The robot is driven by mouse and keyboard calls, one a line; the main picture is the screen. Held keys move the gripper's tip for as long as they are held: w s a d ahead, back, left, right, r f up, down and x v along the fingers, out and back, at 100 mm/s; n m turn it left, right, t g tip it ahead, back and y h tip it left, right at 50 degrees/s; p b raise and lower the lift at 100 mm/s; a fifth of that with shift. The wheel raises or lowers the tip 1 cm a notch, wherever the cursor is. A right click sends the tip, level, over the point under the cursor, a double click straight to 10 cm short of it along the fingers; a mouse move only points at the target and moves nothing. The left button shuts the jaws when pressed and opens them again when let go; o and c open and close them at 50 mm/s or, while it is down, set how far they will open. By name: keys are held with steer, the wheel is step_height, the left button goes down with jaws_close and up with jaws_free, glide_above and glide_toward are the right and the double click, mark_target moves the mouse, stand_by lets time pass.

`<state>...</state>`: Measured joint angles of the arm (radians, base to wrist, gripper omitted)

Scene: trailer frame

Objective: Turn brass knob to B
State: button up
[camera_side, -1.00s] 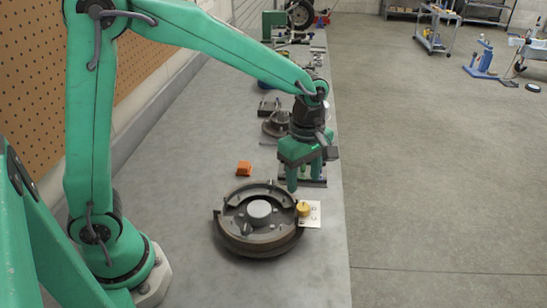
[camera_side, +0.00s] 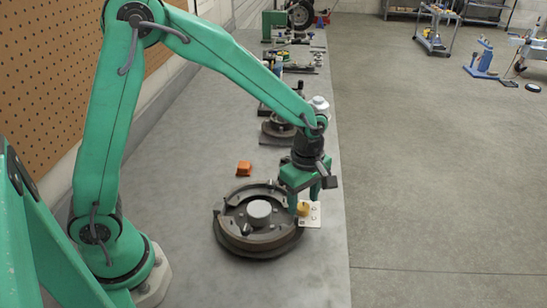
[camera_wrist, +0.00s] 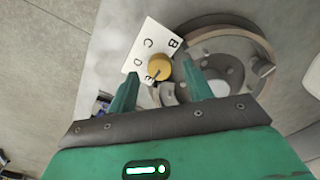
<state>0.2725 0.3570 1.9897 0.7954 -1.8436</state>
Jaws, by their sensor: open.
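The brass knob (camera_side: 304,209) sits on a white plate (camera_side: 314,219) at the right edge of the round brake assembly. My gripper (camera_side: 303,207) is low over the knob and open. In the wrist view its two fingertips (camera_wrist: 159,70) lie to either side of the knob, with gaps visible; contact cannot be told.
The round brake assembly (camera_side: 237,244) lies on the grey bench (camera_side: 180,190) beside the plate. An orange block (camera_side: 244,168) is behind it. Metal parts (camera_side: 278,128) stand farther back. The bench's right edge is close to the plate.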

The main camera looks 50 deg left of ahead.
steer(key=shift+f, duration=0.75)
steer(key=c, duration=1)
